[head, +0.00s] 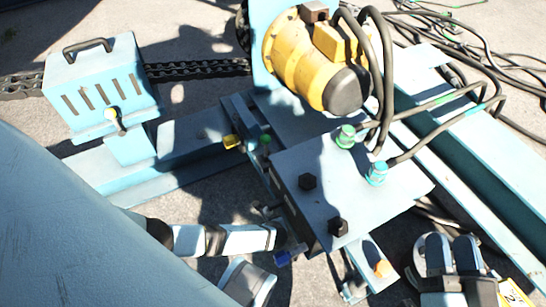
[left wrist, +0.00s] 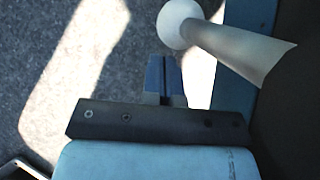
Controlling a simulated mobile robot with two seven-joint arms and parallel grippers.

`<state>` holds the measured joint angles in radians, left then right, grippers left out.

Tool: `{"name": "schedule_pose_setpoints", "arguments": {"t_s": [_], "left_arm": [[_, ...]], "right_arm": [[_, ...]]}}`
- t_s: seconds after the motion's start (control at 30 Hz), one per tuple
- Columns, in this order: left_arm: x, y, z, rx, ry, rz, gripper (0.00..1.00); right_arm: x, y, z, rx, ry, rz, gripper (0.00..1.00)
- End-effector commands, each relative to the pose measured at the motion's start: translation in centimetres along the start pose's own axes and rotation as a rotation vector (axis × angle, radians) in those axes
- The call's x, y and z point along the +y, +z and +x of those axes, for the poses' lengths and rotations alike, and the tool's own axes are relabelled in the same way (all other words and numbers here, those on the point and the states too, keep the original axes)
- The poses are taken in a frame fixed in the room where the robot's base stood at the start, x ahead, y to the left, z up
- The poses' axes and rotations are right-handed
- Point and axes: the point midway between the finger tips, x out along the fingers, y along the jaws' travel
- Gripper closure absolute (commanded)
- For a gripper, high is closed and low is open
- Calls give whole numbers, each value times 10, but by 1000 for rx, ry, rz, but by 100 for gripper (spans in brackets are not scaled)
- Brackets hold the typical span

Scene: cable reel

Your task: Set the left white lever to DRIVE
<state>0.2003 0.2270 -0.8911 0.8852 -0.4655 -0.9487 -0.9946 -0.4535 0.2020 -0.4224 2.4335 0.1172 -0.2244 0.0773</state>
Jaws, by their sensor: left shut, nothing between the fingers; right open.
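In the left wrist view, a white ball knob (left wrist: 180,22) on a pale tapered shaft stands just beyond and to the right of my left gripper's fingertips. The fingers (left wrist: 164,78) are blue, closed together and empty; the knob looks apart from them, though depth is hard to judge. In the head view, my left gripper (head: 289,255) is low in the middle, beside the blue control box. A small lever with a white knob (head: 110,114) shows on the slotted blue housing (head: 98,85) at left. No lever setting is readable. My right gripper (head: 453,254) is open and empty at lower right.
The blue control box (head: 365,200) carries two black knobs and green and teal cable fittings. A yellow motor (head: 318,62) stands behind it. Black cables (head: 475,45) run at upper right, a chain (head: 195,70) at upper left. Blue beams cross the concrete.

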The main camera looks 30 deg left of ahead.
Motion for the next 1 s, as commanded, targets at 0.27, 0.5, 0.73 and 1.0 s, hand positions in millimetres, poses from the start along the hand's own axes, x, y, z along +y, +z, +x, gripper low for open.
{"name": "schedule_pose_setpoints", "arguments": {"t_s": [0.27, 0.5, 0.73, 1.0], "left_arm": [[2, 19, 14, -47, 1, 6, 100], [3, 30, 21, -46, 0, 7, 100], [4, 35, 24, -44, 0, 7, 100], [4, 36, 25, -44, 0, 7, 100]], "right_arm": [[-1, -9, 0, 25, 0, -2, 57], [-2, -15, 1, 48, 1, -6, 57], [-3, -17, 1, 61, 2, -7, 57], [-3, -18, 0, 65, 2, -6, 57]]}}
